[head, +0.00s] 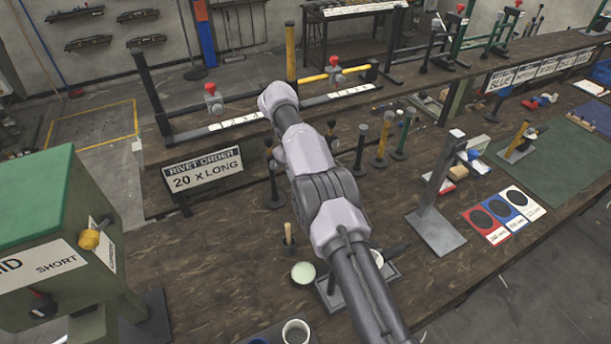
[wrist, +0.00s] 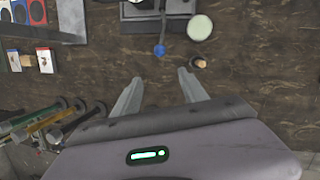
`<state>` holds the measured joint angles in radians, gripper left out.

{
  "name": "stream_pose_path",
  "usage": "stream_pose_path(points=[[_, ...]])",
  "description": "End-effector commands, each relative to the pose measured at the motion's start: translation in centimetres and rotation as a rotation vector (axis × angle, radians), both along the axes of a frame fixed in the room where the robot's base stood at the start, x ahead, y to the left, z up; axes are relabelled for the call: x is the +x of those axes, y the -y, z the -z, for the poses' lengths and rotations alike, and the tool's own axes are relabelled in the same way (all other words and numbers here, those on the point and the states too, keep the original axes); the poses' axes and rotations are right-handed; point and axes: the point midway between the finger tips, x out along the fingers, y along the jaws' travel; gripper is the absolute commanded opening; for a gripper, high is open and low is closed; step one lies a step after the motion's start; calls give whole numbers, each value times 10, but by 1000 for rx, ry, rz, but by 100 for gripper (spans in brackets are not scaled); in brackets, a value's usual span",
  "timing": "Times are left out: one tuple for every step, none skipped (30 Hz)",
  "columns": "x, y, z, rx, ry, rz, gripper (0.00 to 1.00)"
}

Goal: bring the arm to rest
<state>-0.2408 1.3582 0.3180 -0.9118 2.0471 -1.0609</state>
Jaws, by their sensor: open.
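My arm crosses the middle of the head view, reaching from the bottom right up over the workbench (head: 230,235). My gripper itself is hidden behind the arm in the head view. In the wrist view my gripper (wrist: 158,85) shows two grey fingers spread apart with nothing between them, above the brown bench top. Beyond the fingertips are a blue-tipped tool (wrist: 160,50), a small wooden-topped peg (wrist: 199,62) and a round pale green dish (wrist: 200,27), all apart from the fingers. The dish also shows in the head view (head: 303,272).
A green press (head: 45,205) stands at the left, near a "RIVET ORDER 20 X LONG" sign (head: 203,170). Upright posts (head: 383,138) stand right of my arm, and a grey metal stand (head: 436,225) is farther right. Red, blue and white cards (head: 506,213) lie beside it. Bare bench shows at the front left.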

Motion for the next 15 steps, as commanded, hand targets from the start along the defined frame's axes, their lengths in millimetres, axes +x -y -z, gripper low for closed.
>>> stream_pose_path(points=[[0,0,0,0,0,0,51],[0,0,0,0,0,0,51],[0,0,0,0,0,0,51],[0,0,0,0,0,0,51],[0,0,0,0,1,1,51],[1,1,-3,3,6,3,51],[1,2,-8,8,14,9,51],[2,3,-15,14,24,19,51],[2,6,-29,28,45,39,51],[0,9,-42,40,65,58,51],[-4,13,-57,55,90,82,51],[-12,18,-77,80,122,116,51],[-21,22,-91,98,149,147,51],[-32,26,-104,117,175,176,51],[-49,31,-120,145,211,218,51]])
